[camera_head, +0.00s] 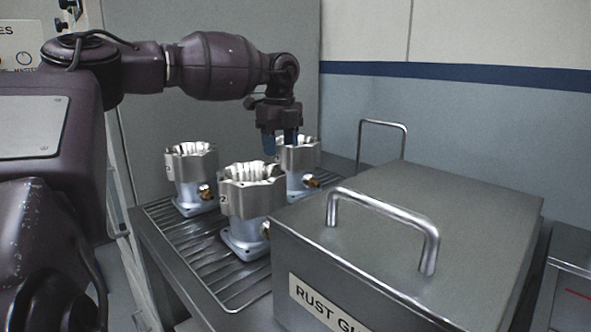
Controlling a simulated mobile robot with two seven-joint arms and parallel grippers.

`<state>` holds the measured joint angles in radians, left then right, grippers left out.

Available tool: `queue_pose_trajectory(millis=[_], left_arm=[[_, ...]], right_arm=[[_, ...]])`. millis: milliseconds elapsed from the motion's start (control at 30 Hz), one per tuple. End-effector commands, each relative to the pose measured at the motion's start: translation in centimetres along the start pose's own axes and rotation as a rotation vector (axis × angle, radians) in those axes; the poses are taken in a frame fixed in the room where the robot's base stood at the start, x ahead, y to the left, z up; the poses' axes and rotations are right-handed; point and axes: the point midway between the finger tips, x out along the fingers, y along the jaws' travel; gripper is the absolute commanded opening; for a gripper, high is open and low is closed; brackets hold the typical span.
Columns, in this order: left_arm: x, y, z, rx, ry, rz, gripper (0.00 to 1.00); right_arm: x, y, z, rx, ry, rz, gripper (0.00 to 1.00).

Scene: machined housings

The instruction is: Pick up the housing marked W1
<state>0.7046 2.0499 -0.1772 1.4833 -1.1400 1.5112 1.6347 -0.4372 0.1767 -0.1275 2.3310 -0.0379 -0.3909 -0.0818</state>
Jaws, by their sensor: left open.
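Three silvery machined housings with flared, scalloped tops and brass fittings stand upright on a wire rack (215,255). One is the left housing (190,165), one the front housing (250,190), and one the back housing (297,160). Partial marks ending in "2" show at the left edges of the left and front housings. I can read no mark on the back one, so I cannot tell which is W1. My left gripper (280,142) points down with its blue fingers apart, at the back housing's top. I cannot tell whether they touch it.
A large grey metal box (400,215) with bar handles and a label reading "RUST GU..." stands right of the rack, close to the front and back housings. A grey panel and a wall with a blue stripe (450,72) rise behind.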

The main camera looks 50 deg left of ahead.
Motion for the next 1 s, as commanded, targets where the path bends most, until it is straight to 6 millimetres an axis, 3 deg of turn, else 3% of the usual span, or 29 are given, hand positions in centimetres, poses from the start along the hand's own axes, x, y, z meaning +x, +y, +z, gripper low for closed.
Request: queue_pose_trajectory(millis=[267,600,1000], left_arm=[[0.83,-0.02,-0.02,0.0,0.0,0.0,0.5],[0.81,-0.02,-0.02,0.001,0.0,0.0,0.01],[0.82,-0.02,-0.04,0.001,0.0,0.001,0.0]], right_arm=[[-0.16,-0.08,0.54,0.005,-0.014,0.0,0.43],[-0.19,-0.05,0.15,0.005,-0.006,0.001,0.43],[0.1,-0.04,-0.3,0.003,0.006,0.0,0.43]])
